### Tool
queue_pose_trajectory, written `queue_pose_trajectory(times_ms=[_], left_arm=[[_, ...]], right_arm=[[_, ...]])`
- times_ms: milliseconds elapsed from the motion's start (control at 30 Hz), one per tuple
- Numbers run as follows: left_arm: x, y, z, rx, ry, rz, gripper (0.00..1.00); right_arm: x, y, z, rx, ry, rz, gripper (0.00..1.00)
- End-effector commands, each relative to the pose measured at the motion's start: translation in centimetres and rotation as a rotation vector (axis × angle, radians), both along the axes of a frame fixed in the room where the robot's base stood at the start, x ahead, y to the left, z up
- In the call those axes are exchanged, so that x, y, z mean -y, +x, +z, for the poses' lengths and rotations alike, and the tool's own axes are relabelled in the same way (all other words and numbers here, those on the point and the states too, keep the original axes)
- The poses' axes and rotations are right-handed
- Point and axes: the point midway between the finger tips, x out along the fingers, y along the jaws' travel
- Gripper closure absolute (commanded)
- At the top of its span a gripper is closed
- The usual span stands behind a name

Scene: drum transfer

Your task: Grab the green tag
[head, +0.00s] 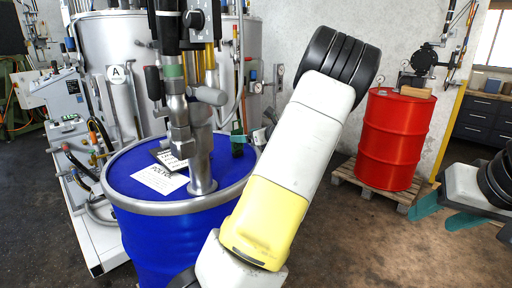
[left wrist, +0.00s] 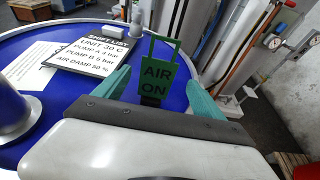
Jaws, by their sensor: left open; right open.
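The green tag (left wrist: 157,76) reads "AIR ON" and has a square loop on top. In the left wrist view it stands upright near the rim of the blue drum (left wrist: 66,100), with a dark piece at its foot. My left gripper (left wrist: 158,90) is open, its teal fingers on either side of the tag with gaps visible. In the head view the tag (head: 237,141) is small at the drum's right rim, and my left arm hides most of the left gripper. My right gripper (head: 458,218) is open and empty at the right edge, away from the drum.
A black shift list board (left wrist: 96,50) and a white paper (head: 160,179) lie on the drum lid. A metal pump pipe (head: 201,160) rises from the lid. A red drum (head: 394,140) stands on a wooden pallet (head: 370,188). Open floor lies in front of the pallet.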

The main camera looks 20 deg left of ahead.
Motion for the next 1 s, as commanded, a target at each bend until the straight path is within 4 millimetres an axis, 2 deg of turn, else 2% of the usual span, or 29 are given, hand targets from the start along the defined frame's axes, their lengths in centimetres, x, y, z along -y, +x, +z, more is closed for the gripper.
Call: queue_pose_trajectory(times_ms=[200, 300, 600, 667, 933, 1000], left_arm=[[-3.2, 0.8, -0.7, 0.000, 0.000, 0.003, 0.20], [-4.2, 1.3, -1.1, 0.001, 0.000, 0.003, 0.20], [-4.6, 1.5, -1.3, 0.002, -0.003, 0.001, 0.20], [-4.5, 1.5, -1.3, 0.002, -0.003, 0.001, 0.30], [-4.5, 1.5, -1.3, 0.002, -0.003, 0.002, 0.83], [-4.5, 1.5, -1.2, 0.002, -0.003, 0.002, 0.86]], right_arm=[[0.0, 0.0, 0.0, 0.000, 0.000, 0.000, 0.49], [0.0, 0.0, 0.0, 0.000, 0.000, 0.000, 0.49], [0.0, 0.0, 0.0, 0.000, 0.000, 0.000, 0.49], [0.0, 0.0, 0.0, 0.000, 0.000, 0.000, 0.49], [0.0, 0.0, 0.0, 0.000, 0.000, 0.000, 0.49], [0.0, 0.0, 0.0, 0.000, 0.000, 0.000, 0.49]])
